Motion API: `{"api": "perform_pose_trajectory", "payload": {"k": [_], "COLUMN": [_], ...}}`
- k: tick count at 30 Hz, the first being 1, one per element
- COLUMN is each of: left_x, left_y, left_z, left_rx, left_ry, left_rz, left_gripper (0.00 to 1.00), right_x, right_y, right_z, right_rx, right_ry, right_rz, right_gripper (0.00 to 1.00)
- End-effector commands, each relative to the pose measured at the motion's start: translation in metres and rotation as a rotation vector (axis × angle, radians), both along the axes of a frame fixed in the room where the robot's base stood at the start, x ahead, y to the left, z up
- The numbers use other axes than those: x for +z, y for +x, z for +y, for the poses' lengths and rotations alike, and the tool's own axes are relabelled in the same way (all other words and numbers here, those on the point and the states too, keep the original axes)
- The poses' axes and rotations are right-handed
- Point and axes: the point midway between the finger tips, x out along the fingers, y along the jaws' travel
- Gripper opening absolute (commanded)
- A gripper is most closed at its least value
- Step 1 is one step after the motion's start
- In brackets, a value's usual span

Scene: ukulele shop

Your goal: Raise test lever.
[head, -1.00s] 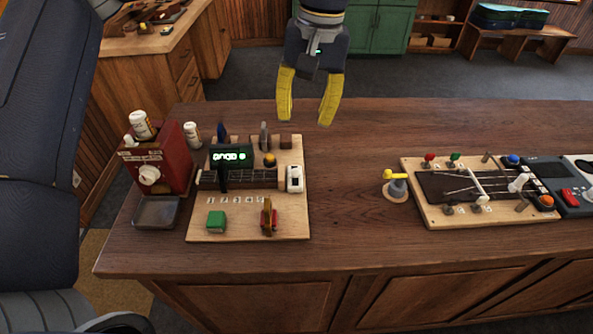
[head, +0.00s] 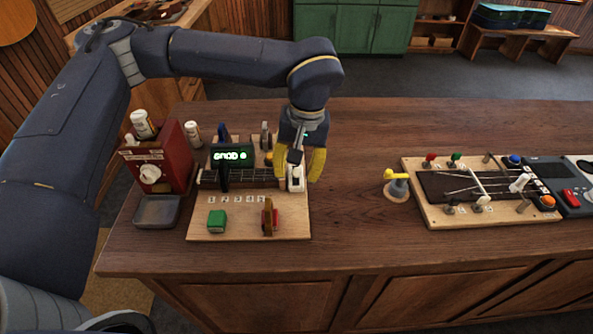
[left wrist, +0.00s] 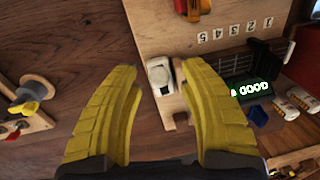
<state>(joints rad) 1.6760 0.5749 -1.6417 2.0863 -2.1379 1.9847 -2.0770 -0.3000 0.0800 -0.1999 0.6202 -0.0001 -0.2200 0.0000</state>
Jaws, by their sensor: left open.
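A white lever switch (head: 296,180) sits on the right edge of the left wooden board (head: 250,230); I take it for the test lever. It also shows in the left wrist view (left wrist: 160,75), between my fingertips in the picture. My left gripper (head: 299,173) is open, its yellow fingers pointing down around the switch's far end. In the left wrist view the open fingers (left wrist: 158,68) have nothing held between them. I cannot tell whether they touch the switch. My right gripper is not in view.
A red box (head: 157,160) stands left. A yellow-topped post (head: 397,184) and another board (head: 435,213) stand right. The table between is bare.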

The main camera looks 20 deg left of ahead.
Motion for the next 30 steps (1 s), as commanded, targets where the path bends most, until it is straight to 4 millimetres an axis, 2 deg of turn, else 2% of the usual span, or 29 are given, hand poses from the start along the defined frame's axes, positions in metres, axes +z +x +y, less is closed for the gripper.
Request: {"api": "perform_pose_trajectory", "payload": {"k": [6, 17, 27, 30], "left_x": [-0.0104, -0.0115, -0.0113, -0.0113], "left_y": [-0.0006, -0.0005, -0.0005, -0.0006], "left_z": [0.001, 0.0013, 0.0013, 0.0013], "left_rx": [0.0, 0.0, 0.001, 0.001], "left_ry": [0.0, 0.0, 0.0, 0.0], "left_rz": [0.001, 0.0, 0.0, 0.001], "left_gripper": [0.42, 0.42, 0.03, 0.0], "right_x": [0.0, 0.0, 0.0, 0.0], "right_y": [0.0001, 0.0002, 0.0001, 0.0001], "right_z": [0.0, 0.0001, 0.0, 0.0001], "right_rx": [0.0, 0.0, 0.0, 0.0], "right_ry": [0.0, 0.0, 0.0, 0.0], "right_rz": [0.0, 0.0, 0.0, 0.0], "right_gripper": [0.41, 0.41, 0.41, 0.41]}}
